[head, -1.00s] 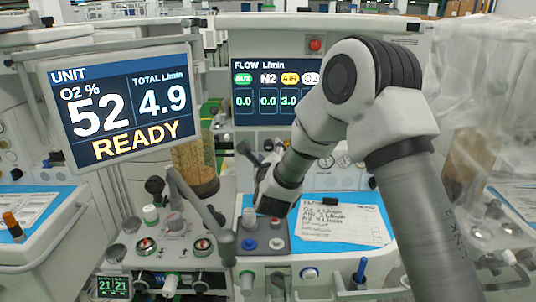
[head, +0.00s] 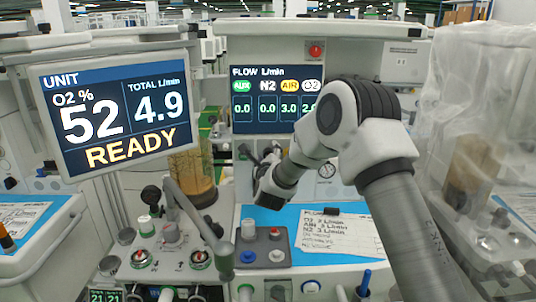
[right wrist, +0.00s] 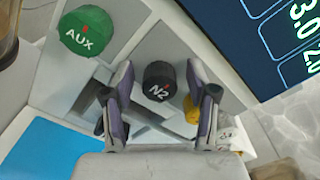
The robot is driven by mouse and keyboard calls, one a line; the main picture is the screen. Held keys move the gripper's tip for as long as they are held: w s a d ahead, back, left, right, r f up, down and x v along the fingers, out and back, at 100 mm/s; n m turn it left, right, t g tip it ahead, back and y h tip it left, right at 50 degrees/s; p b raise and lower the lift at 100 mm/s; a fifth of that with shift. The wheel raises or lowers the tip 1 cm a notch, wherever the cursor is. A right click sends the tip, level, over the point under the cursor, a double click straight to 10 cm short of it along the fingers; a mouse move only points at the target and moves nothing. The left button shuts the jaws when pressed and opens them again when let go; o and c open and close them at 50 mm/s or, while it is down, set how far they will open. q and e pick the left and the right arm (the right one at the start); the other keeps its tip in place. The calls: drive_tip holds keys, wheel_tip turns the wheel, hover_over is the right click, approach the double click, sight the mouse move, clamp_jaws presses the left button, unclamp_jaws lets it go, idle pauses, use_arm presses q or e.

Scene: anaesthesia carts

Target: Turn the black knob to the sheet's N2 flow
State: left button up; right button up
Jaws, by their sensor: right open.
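My right gripper (right wrist: 158,72) is open, with one finger on each side of the knob and gaps showing; contact cannot be seen. In the head view my right gripper (head: 264,168) is below the flow display (head: 277,98), its arm hiding part of the panel. The display reads N2 0.0, AIR 3.0. The paper sheet (head: 345,238) lists O2, AIR and N2 flows; its N2 figure is too blurred to be sure. My left gripper is not in view.
A green AUX knob (right wrist: 87,30) and a yellow knob (right wrist: 192,108) flank the black knob closely. A monitor (head: 118,110) reading READY stands at left.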

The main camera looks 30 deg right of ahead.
clamp_jaws()
